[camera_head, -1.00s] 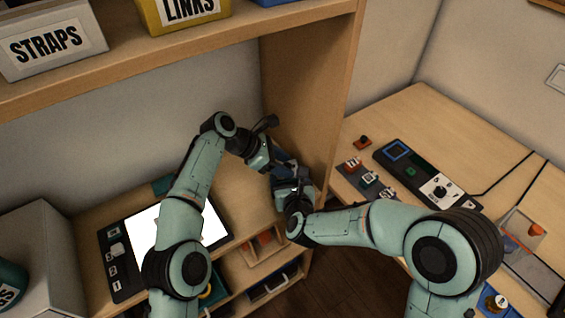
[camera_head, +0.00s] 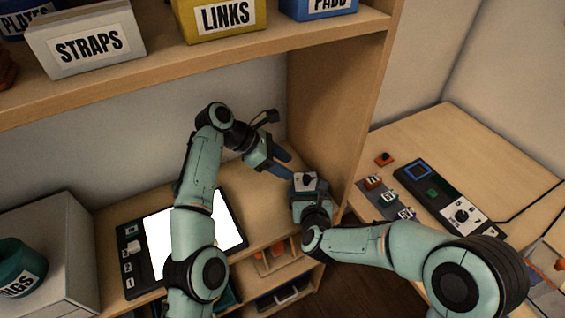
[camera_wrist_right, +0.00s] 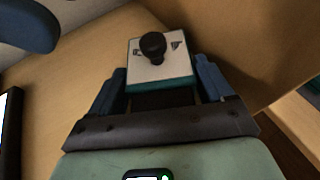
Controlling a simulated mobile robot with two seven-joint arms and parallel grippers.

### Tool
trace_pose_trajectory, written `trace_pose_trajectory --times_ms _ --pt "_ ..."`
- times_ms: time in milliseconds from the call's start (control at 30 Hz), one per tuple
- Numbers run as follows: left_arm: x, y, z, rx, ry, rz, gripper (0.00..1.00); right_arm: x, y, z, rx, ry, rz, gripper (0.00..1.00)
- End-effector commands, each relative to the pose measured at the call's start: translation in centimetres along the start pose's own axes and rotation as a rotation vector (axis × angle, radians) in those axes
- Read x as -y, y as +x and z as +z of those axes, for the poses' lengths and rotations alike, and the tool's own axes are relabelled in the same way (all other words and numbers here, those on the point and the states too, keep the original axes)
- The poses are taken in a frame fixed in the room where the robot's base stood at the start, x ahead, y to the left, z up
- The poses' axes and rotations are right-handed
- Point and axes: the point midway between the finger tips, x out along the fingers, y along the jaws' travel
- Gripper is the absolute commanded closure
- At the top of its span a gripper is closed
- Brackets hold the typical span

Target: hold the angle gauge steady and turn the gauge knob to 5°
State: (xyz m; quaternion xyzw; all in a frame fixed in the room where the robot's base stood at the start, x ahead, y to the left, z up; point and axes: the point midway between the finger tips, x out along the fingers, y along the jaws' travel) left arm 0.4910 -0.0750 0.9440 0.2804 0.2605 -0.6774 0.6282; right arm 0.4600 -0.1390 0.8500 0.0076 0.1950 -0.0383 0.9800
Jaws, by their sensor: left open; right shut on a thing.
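The angle gauge (camera_head: 305,184) is a small teal box with a white top plate and a black knob (camera_wrist_right: 152,45). My right gripper (camera_wrist_right: 160,85) is shut on the gauge, with its blue fingers on either side, and holds it up with the plate facing up. The marks on the plate are too small to read, so I cannot tell the knob's angle. My left gripper (camera_head: 282,163) is open and empty, just up and left of the gauge and apart from the knob. One of its blue fingers (camera_wrist_right: 30,25) shows in the right wrist view's upper left corner.
A wooden side panel (camera_head: 338,100) stands close behind the gauge. A shelf above holds bins, including one labelled LINKS (camera_head: 224,18). A lit white screen (camera_head: 165,240) lies on the bench at left. A black panel with a knob (camera_head: 445,195) is on the right table.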

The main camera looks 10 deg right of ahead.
Motion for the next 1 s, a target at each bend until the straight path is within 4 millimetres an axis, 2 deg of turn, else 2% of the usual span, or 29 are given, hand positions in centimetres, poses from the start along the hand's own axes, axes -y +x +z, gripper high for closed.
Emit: trace_pose_trajectory --times_ms 333,367,400,433,667,767,867,1000 --pt "0.0 0.0 0.0 0.0 0.0 0.0 0.49 0.0 0.0 0.0 0.0 0.0 0.0 0.52" --pt "0.0 0.0 0.0 0.0 0.0 0.0 0.49 0.0 0.0 0.0 0.0 0.0 0.0 0.16" --pt "0.0 0.0 0.0 0.0 0.0 0.0 0.49 0.0 0.0 0.0 0.0 0.0 0.0 0.03" --pt "0.0 0.0 0.0 0.0 0.0 0.0 0.49 0.0 0.0 0.0 0.0 0.0 0.0 0.0" --pt "0.0 0.0 0.0 0.0 0.0 0.0 0.49 0.0 -0.1 0.0 0.001 0.0 0.0 0.0" --pt "0.0 0.0 0.0 0.0 0.0 0.0 0.49 0.0 -0.8 0.1 0.001 0.001 0.001 0.0" --pt "0.0 0.0 0.0 0.0 0.0 0.0 0.49 0.0 -2.4 0.1 0.002 0.001 0.001 0.0" --pt "0.0 0.0 0.0 0.0 0.0 0.0 0.49 0.0 -5.4 0.1 0.002 0.0 0.002 0.0"
